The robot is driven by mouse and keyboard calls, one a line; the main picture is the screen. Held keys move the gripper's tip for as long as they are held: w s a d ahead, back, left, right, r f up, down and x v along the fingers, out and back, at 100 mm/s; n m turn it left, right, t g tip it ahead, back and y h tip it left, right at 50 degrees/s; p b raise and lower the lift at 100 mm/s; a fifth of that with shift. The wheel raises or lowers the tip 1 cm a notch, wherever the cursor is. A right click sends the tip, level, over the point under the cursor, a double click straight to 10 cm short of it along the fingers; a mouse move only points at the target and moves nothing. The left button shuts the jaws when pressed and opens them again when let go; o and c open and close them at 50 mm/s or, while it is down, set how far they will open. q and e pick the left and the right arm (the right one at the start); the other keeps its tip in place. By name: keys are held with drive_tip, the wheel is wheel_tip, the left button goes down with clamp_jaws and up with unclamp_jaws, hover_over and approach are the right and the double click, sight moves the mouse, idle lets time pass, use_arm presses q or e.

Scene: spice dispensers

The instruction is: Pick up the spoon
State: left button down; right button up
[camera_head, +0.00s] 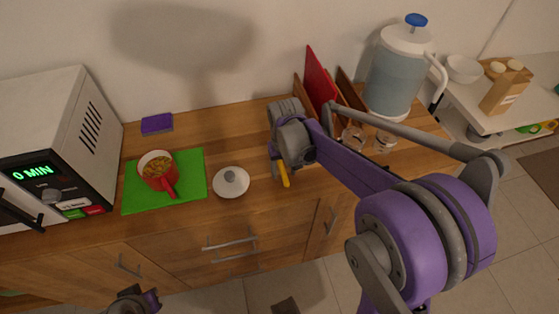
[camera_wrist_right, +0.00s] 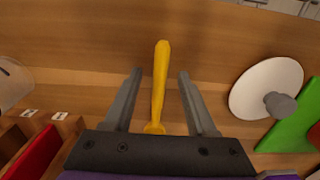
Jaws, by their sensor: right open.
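The yellow spoon (camera_wrist_right: 160,82) lies on the wooden counter in the right wrist view. Its long narrow part points away from the wrist, and its near end is hidden by the gripper's body. My right gripper (camera_wrist_right: 160,104) is open, with one grey finger on each side of the spoon and a gap on both sides. In the head view the spoon (camera_head: 284,175) shows only as a short yellow piece beside my right gripper (camera_head: 276,162). Part of my left gripper (camera_head: 137,302) shows at the bottom left of the head view, away from the counter top; its fingers are unclear.
A white lid (camera_head: 231,183) lies left of the spoon. A microwave (camera_head: 62,130) is far left. A red board (camera_head: 318,78), a water jug (camera_head: 398,75) and glass jars (camera_head: 384,141) stand to the right.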

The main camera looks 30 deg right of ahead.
clamp_jaws()
idle(0.5)
